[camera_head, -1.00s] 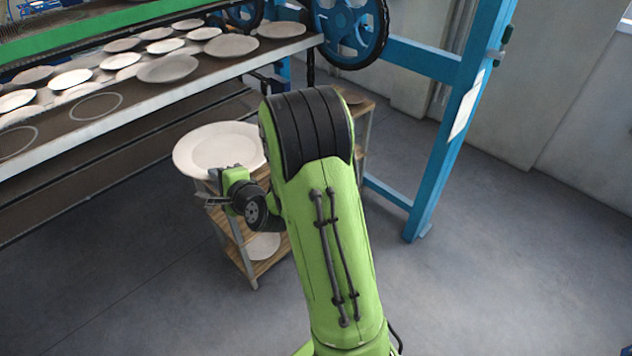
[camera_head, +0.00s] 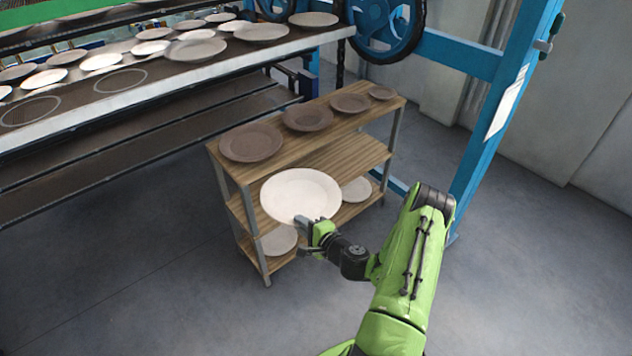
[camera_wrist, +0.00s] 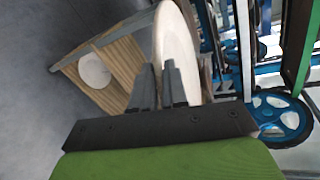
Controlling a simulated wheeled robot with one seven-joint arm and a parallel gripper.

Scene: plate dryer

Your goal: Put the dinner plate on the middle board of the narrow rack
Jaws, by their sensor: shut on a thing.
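The white dinner plate (camera_head: 300,192) is in front of the narrow wooden rack (camera_head: 262,125) in the head view, overlapping its middle board (camera_head: 345,155). My gripper (camera_head: 303,224) is shut on the plate's near rim. In the wrist view the plate (camera_wrist: 174,45) appears nearly edge-on between the fingers of my gripper (camera_wrist: 160,85), and the rack (camera_wrist: 122,60) is to its left. The plate hides the left part of the middle board. I cannot tell whether the plate touches the board.
Several brown plates (camera_head: 251,143) stand on the rack's top board. White plates lie on the bottom board, one at left (camera_head: 279,240) and one at right (camera_head: 356,189). The dryer shelf (camera_head: 150,88) with plates is behind, and a blue post (camera_head: 510,100) stands right. Open floor lies in front.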

